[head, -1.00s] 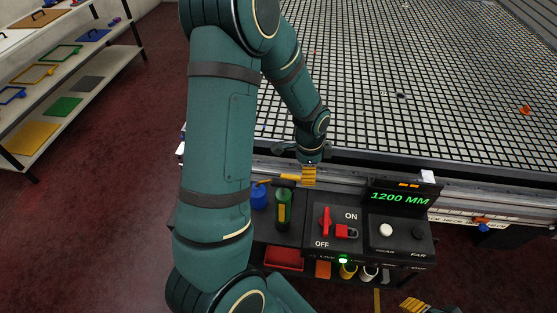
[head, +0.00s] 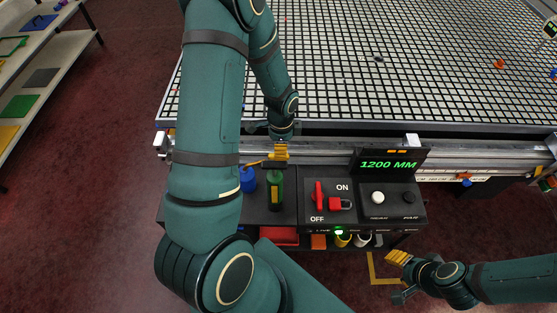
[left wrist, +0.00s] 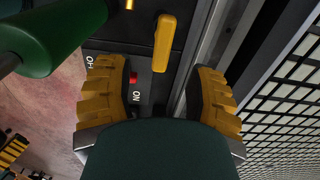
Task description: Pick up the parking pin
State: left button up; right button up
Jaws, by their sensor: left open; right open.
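A yellow bar-shaped handle (head: 257,162), which may be the parking pin, lies by the rail behind the blue and green bottles. It also shows in the left wrist view (left wrist: 165,43), ahead of the jaws and apart from both fingers. My left gripper (head: 281,150) is above the rail, just right of the handle. In the left wrist view its yellow fingers (left wrist: 158,98) are spread wide with nothing between them. My right gripper (head: 398,275) is open and empty at lower right, in front of the control box. No other part clearly reads as a pin.
A black control box (head: 390,214) with a red ON/OFF switch, knobs and a 1200 MM display (head: 389,165) stands before the grid table (head: 330,80). Shelves (head: 50,75) are at far left.

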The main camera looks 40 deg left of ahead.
pick_arm(q)
jog(key=f, duration=0.5)
jog(key=shift+s+a+f, duration=0.1)
jog(key=shift+a+f, duration=0.2)
grip_shut()
